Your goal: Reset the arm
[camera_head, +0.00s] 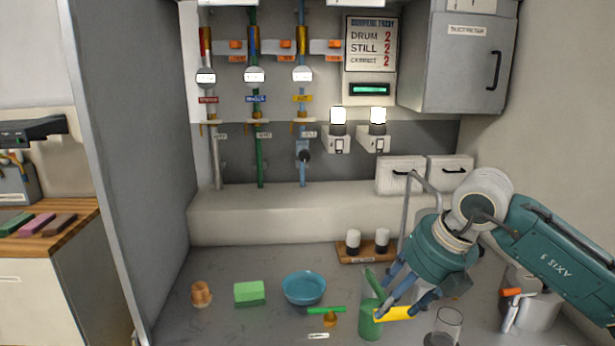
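My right arm comes in from the right, with a teal body marked "AXIS 5". Its gripper (400,300) points down and to the left over the counter's front right. Its blue-grey fingers are beside a yellow cylindrical piece (395,314) and a green see-through container (370,322). A green piece (374,280) sticks up at the container's top. The fingers overlap these things in the picture, so I cannot tell whether they grip anything. My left gripper is not in view.
On the grey counter (240,272) are an orange-brown pot (201,293), a green sponge (249,292), a blue bowl (304,288) and a small green-handled tool (326,310). A clear glass (446,328) and a grey pot (537,308) are right. A wooden rack (367,257) stands behind.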

